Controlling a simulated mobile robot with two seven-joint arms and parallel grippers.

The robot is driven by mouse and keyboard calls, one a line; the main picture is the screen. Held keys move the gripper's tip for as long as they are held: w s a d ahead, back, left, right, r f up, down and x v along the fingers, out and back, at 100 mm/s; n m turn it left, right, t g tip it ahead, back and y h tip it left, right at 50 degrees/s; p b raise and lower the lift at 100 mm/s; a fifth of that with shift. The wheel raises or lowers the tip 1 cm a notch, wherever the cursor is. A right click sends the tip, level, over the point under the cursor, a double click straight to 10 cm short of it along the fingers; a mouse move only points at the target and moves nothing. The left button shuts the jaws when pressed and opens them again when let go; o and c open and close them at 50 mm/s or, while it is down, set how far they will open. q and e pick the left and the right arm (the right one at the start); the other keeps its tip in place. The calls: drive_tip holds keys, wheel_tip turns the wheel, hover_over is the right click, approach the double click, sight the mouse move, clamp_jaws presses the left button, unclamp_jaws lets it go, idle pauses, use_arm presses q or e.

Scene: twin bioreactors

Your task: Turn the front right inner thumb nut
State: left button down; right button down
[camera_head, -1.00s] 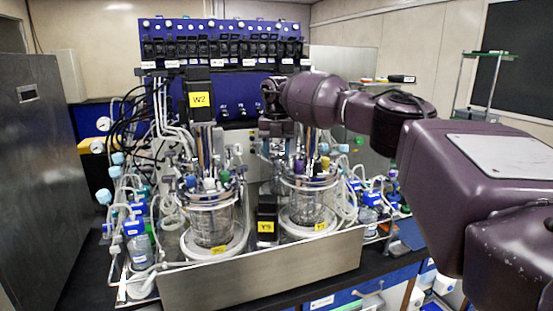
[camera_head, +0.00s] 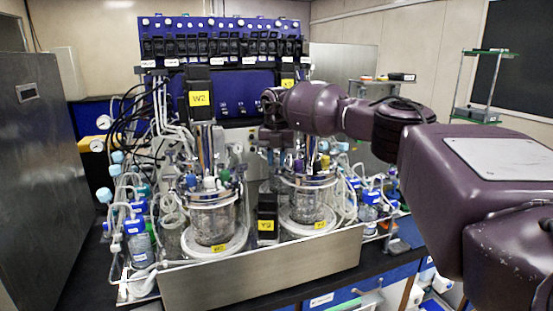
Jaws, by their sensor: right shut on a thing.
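The right bioreactor is a glass vessel (camera_head: 309,207) with a steel head plate carrying coloured caps and fittings. The left bioreactor (camera_head: 213,222) stands beside it. My right arm comes in from the right, and my right gripper (camera_head: 279,158) points down at the left side of the right vessel's head plate. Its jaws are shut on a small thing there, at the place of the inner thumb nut. The nut itself is too small and too covered by the gripper to make out. My left gripper is not in view.
Both vessels stand in a steel tray (camera_head: 262,281) on a dark bench. Tubing and blue-capped bottles (camera_head: 138,245) crowd the left side, with more bottles (camera_head: 371,215) at the right. A black box labelled W2 (camera_head: 199,85) and a blue pump rack (camera_head: 222,27) rise behind.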

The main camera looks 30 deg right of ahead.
sight(278, 161)
drive_tip(key=shift+d+n, duration=0.1)
drive_tip(key=shift+n, duration=1.4)
drive_tip(key=c, duration=1)
unclamp_jaws()
drive_tip(key=shift+r, duration=0.15)
use_arm(q)
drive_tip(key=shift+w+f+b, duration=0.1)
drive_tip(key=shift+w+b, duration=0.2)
drive_tip(key=shift+b, duration=0.25)
use_arm(e)
wheel_tip(278, 161, up, 11)
drive_tip(key=shift+f, duration=0.2)
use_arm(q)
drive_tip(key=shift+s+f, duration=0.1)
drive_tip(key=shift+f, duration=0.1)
use_arm(e)
drive_tip(key=shift+s+f, duration=0.1)
